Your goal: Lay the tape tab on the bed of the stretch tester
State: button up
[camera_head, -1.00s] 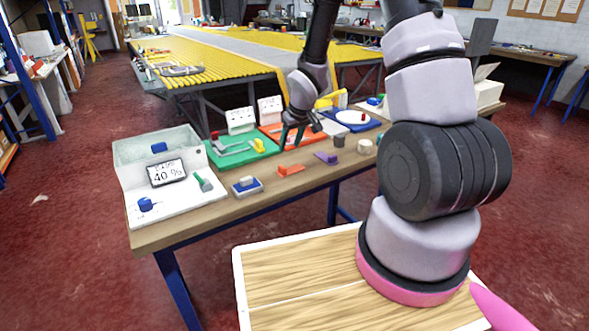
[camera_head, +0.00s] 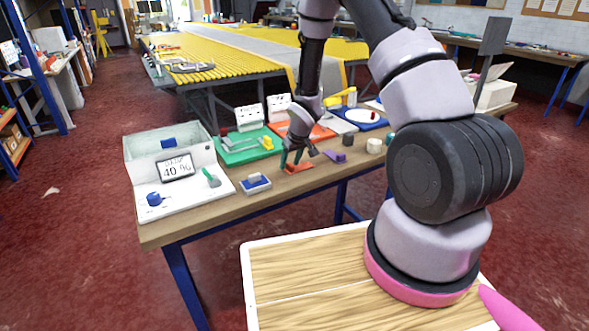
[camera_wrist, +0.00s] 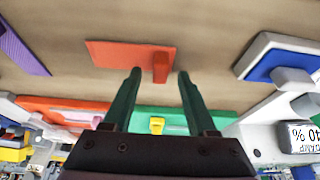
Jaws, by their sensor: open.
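The tape tab appears to be the flat orange-red piece with a small raised block at one end; it lies on the bench in the head view (camera_head: 299,169) and the wrist view (camera_wrist: 122,53). My gripper (camera_head: 291,160) is open, its dark green fingers pointing down at this tab. In the wrist view its fingertips (camera_wrist: 159,72) stand on either side of the raised block, with gaps showing. The stretch tester appears to be the white machine (camera_head: 147,203) at the bench's left end, with a "40 %" display, blue knob and green lever. It partly shows in the wrist view (camera_wrist: 257,137).
A blue-and-white block (camera_head: 255,184) sits between the tab and the white machine. A purple tab (camera_head: 334,156), dark cylinder (camera_head: 348,140) and cream roll (camera_head: 374,146) lie to the right. Green (camera_head: 240,152) and orange (camera_head: 322,133) trays stand behind.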

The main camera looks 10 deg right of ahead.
grip_shut()
